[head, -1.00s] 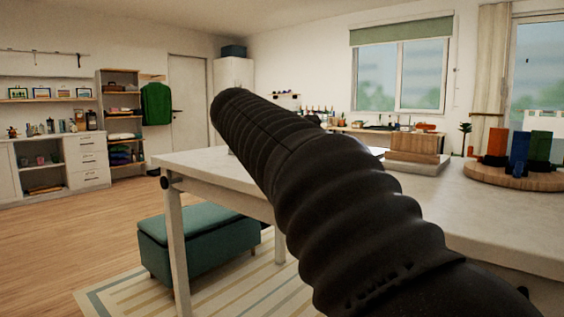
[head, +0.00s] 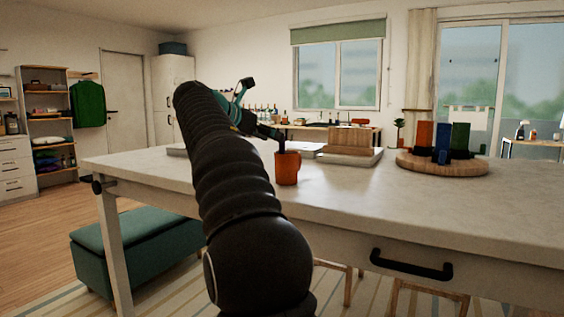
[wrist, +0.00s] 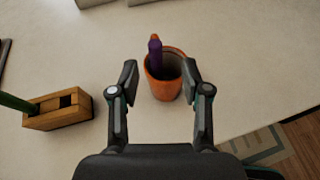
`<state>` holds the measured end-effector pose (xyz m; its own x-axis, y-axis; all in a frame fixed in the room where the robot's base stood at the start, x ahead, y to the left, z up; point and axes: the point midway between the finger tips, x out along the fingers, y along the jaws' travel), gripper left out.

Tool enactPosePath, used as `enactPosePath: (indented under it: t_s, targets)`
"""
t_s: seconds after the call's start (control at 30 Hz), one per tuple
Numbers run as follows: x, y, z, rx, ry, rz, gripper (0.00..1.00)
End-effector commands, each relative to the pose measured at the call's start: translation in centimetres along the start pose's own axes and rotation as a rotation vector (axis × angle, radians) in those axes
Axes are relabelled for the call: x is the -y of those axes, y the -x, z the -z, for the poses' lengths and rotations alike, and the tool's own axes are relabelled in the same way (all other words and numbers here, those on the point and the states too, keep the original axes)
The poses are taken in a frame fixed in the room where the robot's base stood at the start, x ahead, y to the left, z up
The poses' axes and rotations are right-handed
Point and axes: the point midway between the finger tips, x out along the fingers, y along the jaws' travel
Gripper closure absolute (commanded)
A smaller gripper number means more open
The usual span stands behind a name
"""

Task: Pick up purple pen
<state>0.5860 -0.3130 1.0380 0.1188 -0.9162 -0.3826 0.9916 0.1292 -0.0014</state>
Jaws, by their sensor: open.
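The purple pen (wrist: 155,52) stands tilted in an orange mug (wrist: 164,88) in the wrist view, its upper end above the rim and its lower part inside. My gripper (wrist: 160,77) is open and empty, with one finger on each side of the mug in the wrist picture. In the head view my gripper (head: 264,131) is partly hidden by my arm, just above and left of the mug.
A wooden holder with a green item (wrist: 57,110) stands left of the mug in the wrist view. On the table (head: 400,205) are a wooden block (head: 354,138) and a round board (head: 420,168) with coloured items. The table's front right is clear.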

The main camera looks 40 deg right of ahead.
Motion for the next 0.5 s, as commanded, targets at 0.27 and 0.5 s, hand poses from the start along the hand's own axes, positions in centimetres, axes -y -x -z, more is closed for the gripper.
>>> enactPosePath:
  t_s: [0.27,0.5]
  targets:
    - [-0.1,-1.6,0.1,0.000,0.000,0.000,0.53]
    - [-0.6,-4.5,0.7,-0.001,-0.001,0.001,0.53]
